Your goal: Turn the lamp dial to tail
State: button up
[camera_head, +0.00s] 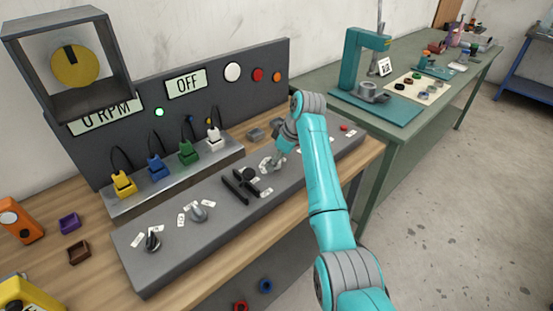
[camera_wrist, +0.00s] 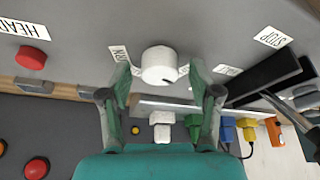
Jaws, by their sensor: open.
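A white round dial (camera_wrist: 160,64) stands on the grey panel in the wrist view, with a small dark mark on its lower right side. My gripper (camera_wrist: 160,78) is open, with one finger on each side of the dial; I see gaps and cannot tell any contact. Labels beside the dial are partly hidden by the fingers, so I cannot read which one is tail. A HEAD label (camera_wrist: 8,28) lies farther left, above a red button. In the head view my gripper (camera_head: 274,164) is low over the panel and largely covers this dial.
Black upright bars (camera_head: 240,186) stand close to the gripper on the panel, near a STOP label (camera_wrist: 272,37). Coloured plugs (camera_head: 188,152) line the ledge behind. The display (camera_head: 185,83) reads OFF.

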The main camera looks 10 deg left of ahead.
jog(key=c, duration=1.1)
jog(key=shift+c, duration=0.2)
jog(key=shift+m, duration=0.3)
jog(key=m, duration=0.1)
jog(key=m+t, duration=0.1)
jog(key=m, duration=0.1)
jog(key=shift+s+m+t+h, duration=0.1)
jog(key=shift+m+t+h, duration=0.2)
jog(key=m+t+h, duration=0.1)
jog(key=m, duration=0.2)
jog(key=shift+a+m, duration=0.1)
jog(key=shift+m, duration=0.2)
jog(key=m+h, duration=0.1)
jog(key=m, duration=0.2)
jog(key=shift+a+m+t, duration=0.1)
jog(key=shift+m+t, duration=0.2)
jog(key=shift+m+h, duration=0.8)
jog(key=shift+m, duration=1.1)
